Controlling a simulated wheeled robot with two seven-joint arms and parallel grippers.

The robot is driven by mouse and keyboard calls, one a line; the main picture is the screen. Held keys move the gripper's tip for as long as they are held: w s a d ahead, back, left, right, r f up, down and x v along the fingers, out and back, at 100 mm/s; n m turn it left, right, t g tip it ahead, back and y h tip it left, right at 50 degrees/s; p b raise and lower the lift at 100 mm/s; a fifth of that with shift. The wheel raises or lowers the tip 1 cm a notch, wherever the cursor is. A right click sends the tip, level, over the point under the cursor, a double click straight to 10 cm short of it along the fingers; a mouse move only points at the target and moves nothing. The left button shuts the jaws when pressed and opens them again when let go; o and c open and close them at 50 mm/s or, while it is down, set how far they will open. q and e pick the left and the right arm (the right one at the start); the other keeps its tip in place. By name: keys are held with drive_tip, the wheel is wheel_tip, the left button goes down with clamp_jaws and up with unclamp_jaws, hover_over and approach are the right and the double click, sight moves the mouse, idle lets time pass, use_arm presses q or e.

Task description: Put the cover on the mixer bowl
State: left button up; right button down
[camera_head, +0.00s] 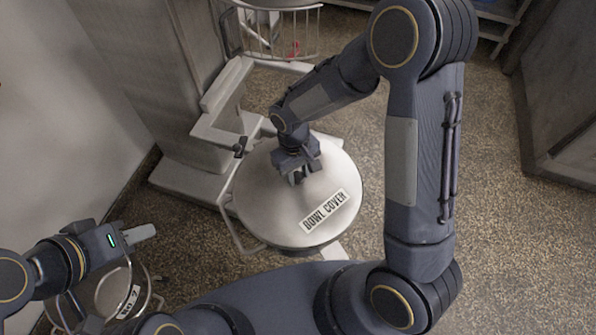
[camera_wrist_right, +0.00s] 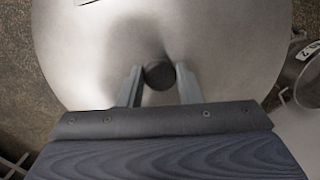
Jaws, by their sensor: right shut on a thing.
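The round, pale grey bowl cover (camera_head: 265,205), marked "BOWL COVER", lies over the mixer bowl in the head view. It hides nearly all of the bowl; a handle (camera_head: 238,236) shows at its left edge. I cannot tell whether the cover rests on the rim or is slightly above it. My right gripper (camera_head: 297,177) is shut on the cover's dark knob, and the knob (camera_wrist_right: 159,76) shows between the fingers in the right wrist view. My left gripper (camera_head: 141,234) is at the lower left, away from the cover; its finger gap is unclear.
The pale mixer (camera_head: 180,75) stands behind and left of the cover, with its wire guard (camera_head: 285,38) raised at the top. A second bowl marked "NO 2" (camera_head: 108,292) sits at lower left beneath my left arm. Speckled floor is clear to the right.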

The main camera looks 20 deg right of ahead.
drive_tip(key=shift+f+b, duration=0.5)
drive_tip(key=shift+f, duration=0.15)
drive_tip(key=c, duration=0.9)
unclamp_jaws()
drive_tip(key=shift+c, duration=0.2)
drive_tip(key=r, duration=0.5)
drive_tip(key=w+r, duration=0.1)
drive_tip(key=r, duration=0.1)
drive_tip(key=shift+a+r+p, duration=0.15)
drive_tip(key=shift+r+p, duration=0.25)
